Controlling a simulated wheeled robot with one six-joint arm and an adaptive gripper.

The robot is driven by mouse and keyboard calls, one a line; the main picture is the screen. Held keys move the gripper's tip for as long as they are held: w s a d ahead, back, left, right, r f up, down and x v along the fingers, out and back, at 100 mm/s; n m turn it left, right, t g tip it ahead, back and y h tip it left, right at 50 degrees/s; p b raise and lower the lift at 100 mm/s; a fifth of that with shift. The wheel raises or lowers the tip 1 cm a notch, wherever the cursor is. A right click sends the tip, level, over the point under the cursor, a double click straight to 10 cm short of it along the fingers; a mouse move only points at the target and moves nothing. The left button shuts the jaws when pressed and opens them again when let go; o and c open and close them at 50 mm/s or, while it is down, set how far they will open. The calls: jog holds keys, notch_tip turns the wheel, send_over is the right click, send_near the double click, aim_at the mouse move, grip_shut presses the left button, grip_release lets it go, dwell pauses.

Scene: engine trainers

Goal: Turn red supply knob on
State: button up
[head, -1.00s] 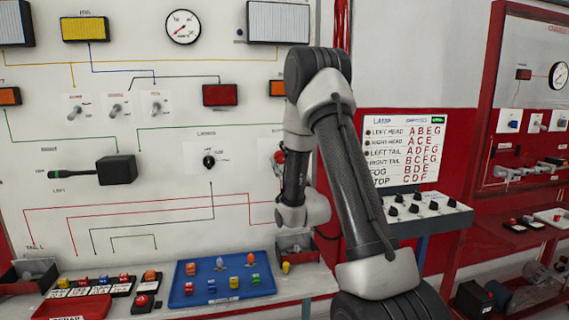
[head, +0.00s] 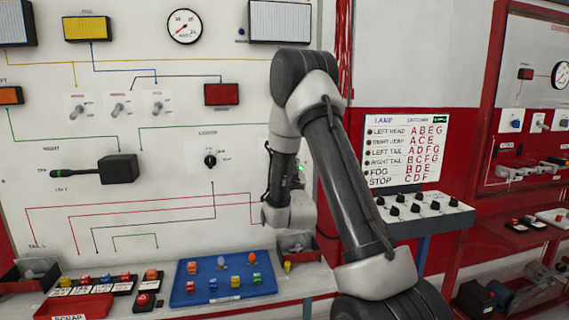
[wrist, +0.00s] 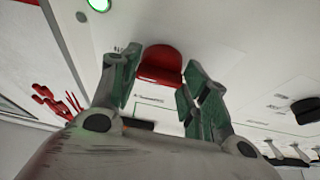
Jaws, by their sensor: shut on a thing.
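The red supply knob (wrist: 161,64) sticks out from the white panel (wrist: 230,40) in the wrist view. My gripper (wrist: 160,78) has its green-padded fingers on both sides of the knob and is shut on it. The knob's mark is not visible, so I cannot tell its turn angle. A green lamp (wrist: 98,4) glows on the panel near the knob, and it also shows in the head view (head: 301,168). In the head view my arm hides the knob and my fingers.
A black rotary switch (head: 210,160) and a black lever box (head: 118,169) are on the panel to the left. A blue tray (head: 220,292) with small coloured parts lies on the bench below. A sloped switch box (head: 425,207) stands to the right.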

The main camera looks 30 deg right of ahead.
jog(key=o, duration=1)
jog(key=v, duration=0.7)
jog(key=shift+s+f, duration=0.15)
jog(key=shift+s, duration=0.05)
jog(key=shift+a, duration=0.1)
